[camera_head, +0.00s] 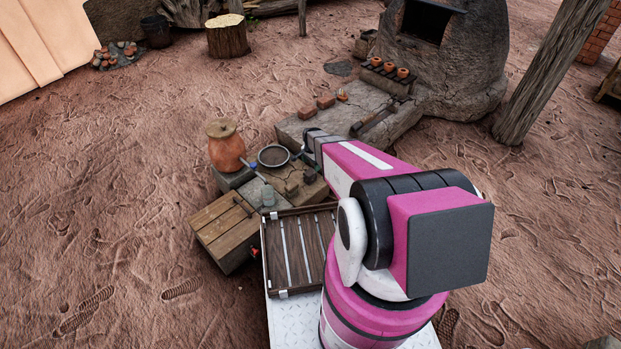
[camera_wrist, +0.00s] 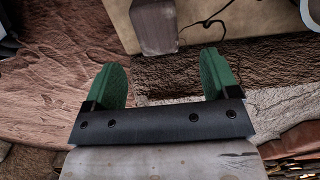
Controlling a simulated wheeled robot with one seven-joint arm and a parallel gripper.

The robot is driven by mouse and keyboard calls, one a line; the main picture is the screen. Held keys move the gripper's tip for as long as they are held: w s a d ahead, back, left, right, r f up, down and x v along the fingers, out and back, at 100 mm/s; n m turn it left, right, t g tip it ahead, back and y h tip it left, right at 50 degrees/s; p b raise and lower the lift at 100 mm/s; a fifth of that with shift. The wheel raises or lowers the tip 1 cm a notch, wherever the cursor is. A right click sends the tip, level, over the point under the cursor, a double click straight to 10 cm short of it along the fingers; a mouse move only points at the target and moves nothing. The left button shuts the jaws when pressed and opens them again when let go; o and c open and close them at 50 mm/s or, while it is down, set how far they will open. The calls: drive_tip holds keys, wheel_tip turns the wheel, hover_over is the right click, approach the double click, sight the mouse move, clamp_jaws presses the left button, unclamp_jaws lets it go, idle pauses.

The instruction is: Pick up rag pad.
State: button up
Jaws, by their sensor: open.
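My gripper (camera_wrist: 163,66) shows in the wrist view with its two green fingers wide apart and nothing between them. In the head view my arm reaches out over the low work bench, and the gripper is mostly hidden behind the arm. I cannot pick out the rag pad for certain. Small grey-brown pieces (camera_head: 292,188) lie on the bench near a round dark sieve (camera_head: 273,156), and one of them may be the pad. In the wrist view a grey-brown block (camera_wrist: 155,27) stands beyond the fingers against a pale surface; I cannot tell what it is.
A lidded clay jar (camera_head: 226,147) stands left of the sieve. A slatted tray (camera_head: 299,245) lies nearer me, beside a wooden box (camera_head: 224,225). A stone slab (camera_head: 345,117) with bricks and the clay kiln (camera_head: 452,60) are behind. Open ground lies left.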

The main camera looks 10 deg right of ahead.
sight(310, 172)
wheel_tip(310, 172, down, 3)
drive_tip(key=shift+r, duration=0.2)
drive_tip(key=shift+s+a+f, duration=0.1)
drive_tip(key=shift+a+f, duration=0.05)
drive_tip(key=shift+f, duration=0.75)
drive_tip(key=shift+s+a+f, duration=0.1)
drive_tip(key=shift+s+f, duration=0.05)
drive_tip(key=shift+f, duration=0.8)
drive_tip(key=shift+s+a+f, duration=0.1)
drive_tip(key=shift+a+f, duration=0.05)
drive_tip(key=shift+f, duration=0.75)
drive_tip(key=c, duration=1.1)
drive_tip(key=shift+r, duration=0.15)
drive_tip(key=shift+r, duration=0.6)
drive_tip(key=r, duration=0.2)
drive_tip(key=s+r, duration=0.1)
drive_tip(key=shift+a+r, duration=0.25)
drive_tip(key=shift+a, duration=0.1)
drive_tip(key=shift+s+a+r, duration=1)
drive_tip(key=shift+s+a, duration=0.2)
drive_tip(key=shift+s, duration=0.05)
drive_tip(key=shift+s+a+r, duration=1.05)
drive_tip(key=shift+s+a, duration=0.2)
drive_tip(key=shift+s, duration=0.05)
drive_tip(key=shift+s+a+r, duration=1)
drive_tip(key=shift+s+a, duration=0.2)
drive_tip(key=shift+s, duration=0.05)
